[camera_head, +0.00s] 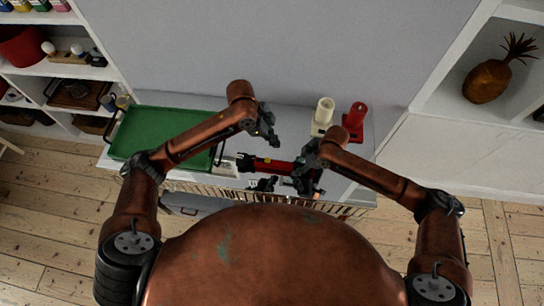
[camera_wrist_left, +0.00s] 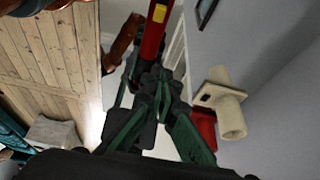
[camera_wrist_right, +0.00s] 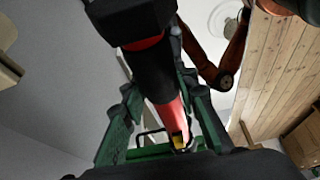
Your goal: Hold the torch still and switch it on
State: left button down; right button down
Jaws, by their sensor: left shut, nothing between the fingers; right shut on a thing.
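The torch (camera_head: 272,165) is a red barrel with black end parts and a yellow patch on its side. It lies roughly level across the head view, above the tabletop. My right gripper (camera_head: 303,178) is shut on it near its right end. The right wrist view shows the torch's black part close up, with the red barrel (camera_wrist_right: 172,108) and the yellow patch beyond. My left gripper (camera_head: 267,138) is shut and empty, just above the torch in the head view. In the left wrist view the red barrel (camera_wrist_left: 154,40) shows just past its closed fingertips (camera_wrist_left: 152,82). I cannot tell whether the torch is lit.
A green tray (camera_head: 150,119) with dark handles is at the left on the table. Shelves flank both sides; a pineapple-shaped ornament (camera_head: 487,81) is at right.

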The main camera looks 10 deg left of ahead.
aim_at(275, 162)
pick_arm(q)
jog(key=shift+s+y, duration=0.3)
jog(key=shift+s, duration=0.45)
jog(key=x, duration=1)
jog(key=shift+s+d+f, duration=0.15)
jog(key=shift+s+f, duration=0.05)
jog(key=shift+f, duration=0.05)
jog(key=a, duration=0.3)
jog(key=shift+w+r, duration=0.1)
jog(key=shift+r, duration=0.05)
jog(key=shift+a, duration=0.6)
jog(key=shift+a, duration=0.1)
